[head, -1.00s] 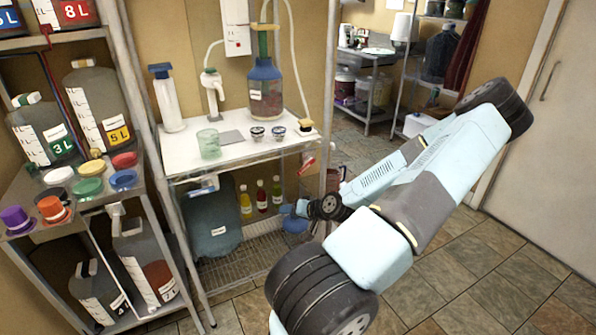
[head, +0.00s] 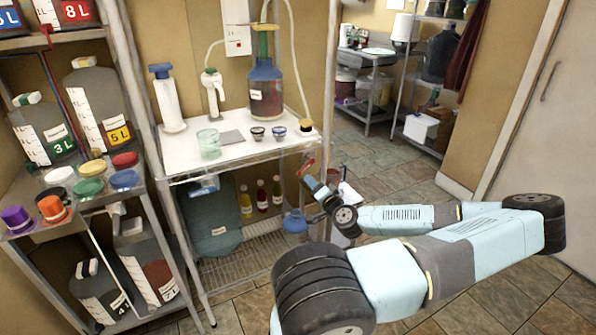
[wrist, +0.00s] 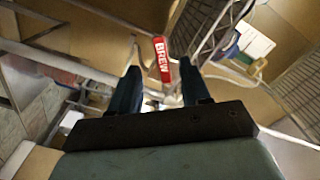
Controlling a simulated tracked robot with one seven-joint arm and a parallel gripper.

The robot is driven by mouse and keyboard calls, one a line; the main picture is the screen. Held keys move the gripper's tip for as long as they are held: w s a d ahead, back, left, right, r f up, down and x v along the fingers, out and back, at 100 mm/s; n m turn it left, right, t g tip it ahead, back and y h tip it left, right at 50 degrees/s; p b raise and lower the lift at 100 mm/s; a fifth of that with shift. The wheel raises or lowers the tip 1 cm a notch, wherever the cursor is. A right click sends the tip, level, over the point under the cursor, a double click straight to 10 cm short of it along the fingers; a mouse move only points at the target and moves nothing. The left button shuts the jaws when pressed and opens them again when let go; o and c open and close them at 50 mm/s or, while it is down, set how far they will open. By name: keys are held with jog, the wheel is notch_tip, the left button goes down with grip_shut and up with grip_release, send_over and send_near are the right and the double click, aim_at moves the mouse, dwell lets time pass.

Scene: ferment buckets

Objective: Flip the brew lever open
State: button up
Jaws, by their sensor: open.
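The brew lever (head: 306,167) is a small red piece at the right front corner of the white-topped bench. In the wrist view the red lever (wrist: 162,60), lettered BREW, shows ahead, between the two dark blue fingers and slightly beyond their tips. My gripper (head: 307,183) is close below the lever in the head view. In the wrist view my gripper (wrist: 159,68) is open, with nothing held. I cannot tell whether a finger touches the lever. The lever's mount is not clear.
The white bench top (head: 180,150) holds a blue-topped bottle (head: 265,88), a glass (head: 208,143) and small bowls. Small bottles (head: 262,196) and a large jug (head: 212,215) stand on the wire shelf below. A rack of jugs and colored lids stands at left. Floor at right is free.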

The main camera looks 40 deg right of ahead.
aim_at(302, 173)
jog(key=x, duration=1.1)
jog(key=shift+w, duration=0.1)
grip_shut()
jog(key=shift+a, duration=0.15)
dwell(0.3)
